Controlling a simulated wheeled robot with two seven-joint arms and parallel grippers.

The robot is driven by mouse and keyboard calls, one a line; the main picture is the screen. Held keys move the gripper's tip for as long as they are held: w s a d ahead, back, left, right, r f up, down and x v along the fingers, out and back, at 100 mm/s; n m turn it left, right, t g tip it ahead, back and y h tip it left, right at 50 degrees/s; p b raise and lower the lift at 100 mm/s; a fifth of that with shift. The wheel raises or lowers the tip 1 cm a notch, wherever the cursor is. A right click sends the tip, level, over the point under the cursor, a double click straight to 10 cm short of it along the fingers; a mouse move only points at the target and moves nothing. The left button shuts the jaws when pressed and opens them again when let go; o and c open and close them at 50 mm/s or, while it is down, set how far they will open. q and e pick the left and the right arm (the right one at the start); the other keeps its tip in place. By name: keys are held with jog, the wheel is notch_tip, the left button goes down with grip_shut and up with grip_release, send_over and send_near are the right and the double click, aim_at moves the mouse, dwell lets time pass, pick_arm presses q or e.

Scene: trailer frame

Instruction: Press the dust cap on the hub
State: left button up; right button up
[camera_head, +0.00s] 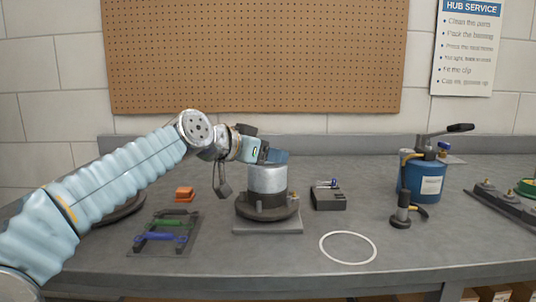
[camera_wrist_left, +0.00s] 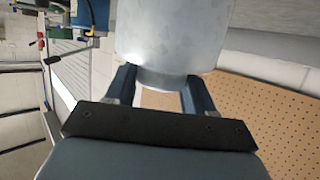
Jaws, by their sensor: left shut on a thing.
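The hub (camera_head: 266,207) stands on a grey base plate on the bench, dark and round at its lower part. The dust cap (camera_head: 267,178), a silvery cylinder, sits upright over the hub's top, in line with it; I cannot tell how far it is seated. My left gripper (camera_head: 268,154) reaches in from the left at the cap's upper end and is shut on it. In the left wrist view the two blue fingers (camera_wrist_left: 160,88) lie at either side of the near end of the silvery cap (camera_wrist_left: 170,40). My right gripper is not in view.
A tray with green and blue-handled tools (camera_head: 165,234) and an orange block (camera_head: 185,194) lie left. A dark box (camera_head: 328,198), a black upright tool (camera_head: 401,212) and a blue pump can (camera_head: 424,178) stand right. A white ring (camera_head: 348,247) lies in front.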

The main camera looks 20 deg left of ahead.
pick_arm(q)
jog(key=o, duration=1.5)
jog(key=shift+r+p, duration=2.1)
jog(key=shift+r, duration=0.3)
jog(key=shift+r+p, duration=0.65)
jog(key=shift+r, duration=0.5)
grip_shut()
